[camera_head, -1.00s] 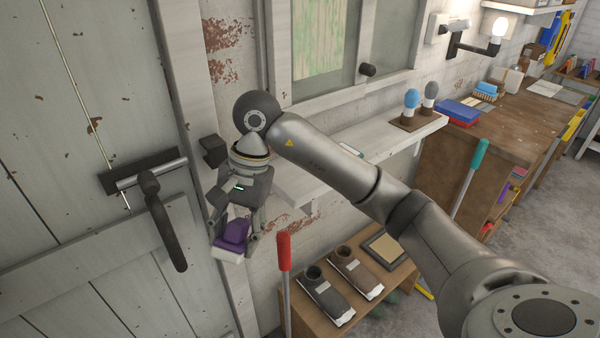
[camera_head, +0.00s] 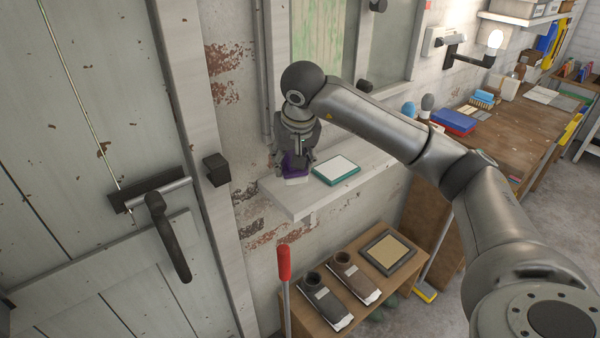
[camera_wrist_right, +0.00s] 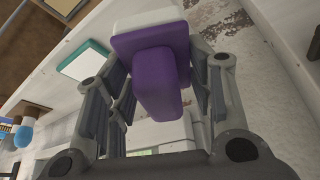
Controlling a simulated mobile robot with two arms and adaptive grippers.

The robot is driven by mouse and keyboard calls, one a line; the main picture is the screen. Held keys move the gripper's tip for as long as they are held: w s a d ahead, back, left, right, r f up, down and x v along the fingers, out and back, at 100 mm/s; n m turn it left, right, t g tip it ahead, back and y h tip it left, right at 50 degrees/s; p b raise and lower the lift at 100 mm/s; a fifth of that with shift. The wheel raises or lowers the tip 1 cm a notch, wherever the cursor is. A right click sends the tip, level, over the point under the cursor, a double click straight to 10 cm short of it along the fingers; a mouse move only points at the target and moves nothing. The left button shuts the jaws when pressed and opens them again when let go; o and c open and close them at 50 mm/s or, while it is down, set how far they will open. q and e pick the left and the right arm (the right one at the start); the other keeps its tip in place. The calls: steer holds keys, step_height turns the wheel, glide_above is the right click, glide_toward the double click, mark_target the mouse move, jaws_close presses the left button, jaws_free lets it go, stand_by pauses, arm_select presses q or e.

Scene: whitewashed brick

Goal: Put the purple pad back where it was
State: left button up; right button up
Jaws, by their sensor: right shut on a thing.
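The purple pad (camera_head: 292,164) has a raised purple grip and a pale underside. My right gripper (camera_head: 294,158) is shut on it, over the left end of the white wall shelf (camera_head: 298,206). In the right wrist view the purple pad (camera_wrist_right: 155,75) sits between the fingers, held by its grip, with its pale underside facing away. Whether it touches the shelf cannot be told. A teal-edged pad with a white top (camera_head: 337,170) lies on the shelf just right of the held pad; it also shows in the right wrist view (camera_wrist_right: 85,62). My left gripper is not in view.
Blue and grey round-topped items (camera_head: 409,110) stand further right along the shelf, partly behind my arm. A door with a dark handle (camera_head: 165,230) is at left. Below are a low bench with shoes (camera_head: 343,270) and a red-handled tool (camera_head: 284,262).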

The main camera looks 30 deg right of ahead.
steer(key=w+d+f, duration=0.1)
steer(key=f, duration=0.1)
steer(key=w+d+f+p, duration=0.1)
steer(key=d+f, duration=0.1)
steer(key=w+d+f, duration=0.1)
steer(key=f, duration=0.1)
steer(key=shift+w+d+p, duration=0.15)
steer(key=shift+w+p, duration=0.15)
steer(key=shift+p, duration=0.05)
step_height(320, 180, down, 3)
steer(key=shift+d+r+p, duration=0.1)
steer(key=shift+p, duration=0.75)
steer(key=shift+w+f, duration=0.1)
steer(key=shift+f, duration=0.2)
steer(key=o, duration=0.4)
steer(key=shift+f, duration=0.1)
steer(key=o, duration=0.5)
